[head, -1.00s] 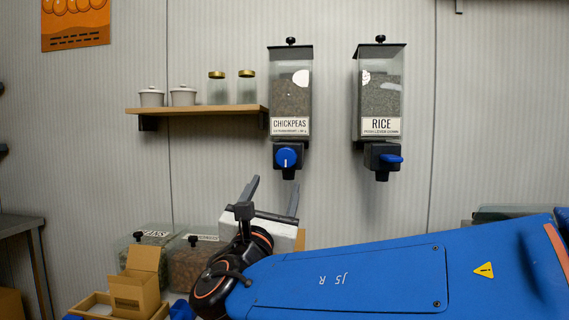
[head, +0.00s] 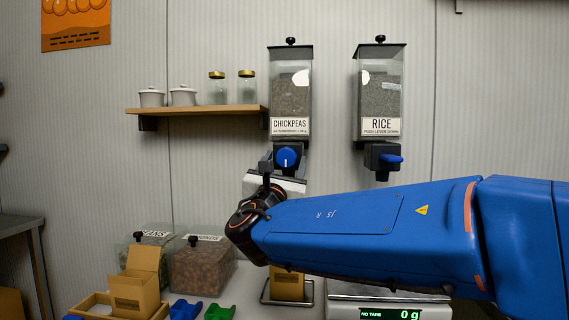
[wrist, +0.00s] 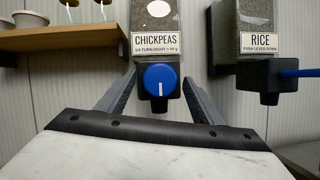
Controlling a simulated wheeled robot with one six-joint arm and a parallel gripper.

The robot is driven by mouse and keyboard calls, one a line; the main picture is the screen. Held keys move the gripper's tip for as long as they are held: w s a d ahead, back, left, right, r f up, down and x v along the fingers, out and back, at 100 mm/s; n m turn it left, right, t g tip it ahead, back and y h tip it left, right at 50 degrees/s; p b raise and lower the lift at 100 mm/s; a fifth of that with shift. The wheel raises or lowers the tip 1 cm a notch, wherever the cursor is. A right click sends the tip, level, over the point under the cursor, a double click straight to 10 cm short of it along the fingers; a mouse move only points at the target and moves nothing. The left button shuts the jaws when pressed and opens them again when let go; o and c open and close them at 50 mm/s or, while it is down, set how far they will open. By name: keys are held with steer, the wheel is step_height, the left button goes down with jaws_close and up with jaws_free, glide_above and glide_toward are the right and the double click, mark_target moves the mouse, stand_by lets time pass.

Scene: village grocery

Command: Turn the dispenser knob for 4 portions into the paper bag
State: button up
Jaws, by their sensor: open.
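The chickpeas dispenser (head: 291,92) hangs on the wall with a round blue knob (head: 287,157) on its dark outlet. The knob's white mark points down in the wrist view (wrist: 160,81). My gripper (head: 282,160) is open in front of the knob. In the wrist view its two fingers (wrist: 160,95) stand left and right of the knob, apart from it, and nothing is between them but the knob beyond. A brown paper bag (head: 287,284) stands low beneath the dispenser on a dark wire stand, its upper part hidden behind my arm.
The rice dispenser (head: 380,95) with a blue lever (head: 391,158) hangs to the right. A shelf (head: 200,109) with pots and jars is at left. A scale reading 0 g (head: 390,312), bins, scoops and a cardboard box (head: 135,284) stand below.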

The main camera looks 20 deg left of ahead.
steer(key=c, duration=1.1)
steer(key=shift+o, duration=0.2)
steer(key=shift+m, duration=0.5)
steer(key=m+h, duration=0.2)
steer(key=m, duration=0.1)
steer(key=m+h, duration=0.1)
steer(key=m, duration=0.1)
steer(key=shift+s+a, duration=0.1)
steer(key=shift+a, duration=0.15)
steer(key=m+h, duration=0.1)
steer(key=m, duration=0.2)
steer(key=m+g+h, duration=0.1)
steer(key=m, duration=0.2)
steer(key=shift+a+r+g, duration=0.1)
steer(key=shift+r+g, duration=0.05)
steer(key=shift+g, duration=0.15)
steer(key=m+g, duration=0.1)
steer(key=m, duration=0.1)
steer(key=m+h, duration=0.1)
steer(key=m, duration=0.2)
steer(key=shift+r+g+h, duration=0.2)
steer(key=shift+g+h, duration=0.1)
steer(key=shift+g, duration=0.1)
steer(key=shift+r+m+g, duration=0.1)
steer(key=shift+m+g, duration=0.7)
steer(key=shift+m, duration=1.2)
